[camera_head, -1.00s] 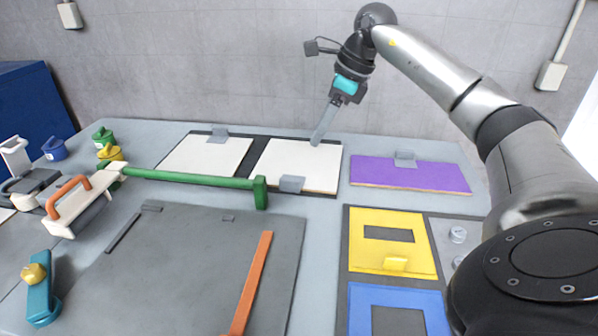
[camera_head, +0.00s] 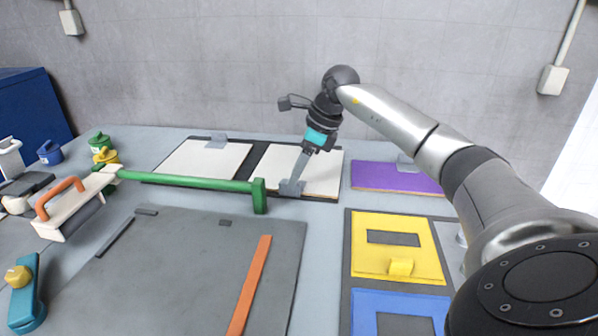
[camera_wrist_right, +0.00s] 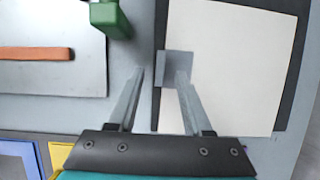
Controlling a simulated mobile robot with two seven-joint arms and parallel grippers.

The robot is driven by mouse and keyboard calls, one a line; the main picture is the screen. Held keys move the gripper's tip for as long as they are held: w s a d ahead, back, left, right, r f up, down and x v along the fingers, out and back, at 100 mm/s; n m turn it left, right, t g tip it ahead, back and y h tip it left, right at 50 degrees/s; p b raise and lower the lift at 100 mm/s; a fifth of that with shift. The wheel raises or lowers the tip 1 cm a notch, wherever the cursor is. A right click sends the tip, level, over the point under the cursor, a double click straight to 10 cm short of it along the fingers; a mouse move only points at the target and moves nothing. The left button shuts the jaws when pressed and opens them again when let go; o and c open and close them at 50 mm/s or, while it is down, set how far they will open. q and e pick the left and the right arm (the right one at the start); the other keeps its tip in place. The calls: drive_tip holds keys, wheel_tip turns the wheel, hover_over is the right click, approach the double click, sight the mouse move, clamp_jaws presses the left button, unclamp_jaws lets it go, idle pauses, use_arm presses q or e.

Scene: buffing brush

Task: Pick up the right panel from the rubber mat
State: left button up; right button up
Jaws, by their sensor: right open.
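A second white panel (camera_head: 205,160) lies to the left. My left gripper is not in view.
A green bar (camera_head: 190,179) ends in a block just left of the panel. A purple panel (camera_head: 385,178) lies to the right. Yellow (camera_head: 372,260) and blue (camera_head: 375,300) frames lie nearer. A grey plate with an orange strip (camera_head: 250,285) is at front.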

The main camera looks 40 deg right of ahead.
drive_tip(key=shift+b+x, duration=0.35)
drive_tip(key=shift+x, duration=1)
drive_tip(key=shift+c, duration=0.2)
clamp_jaws()
drive_tip(key=shift+w, duration=0.1)
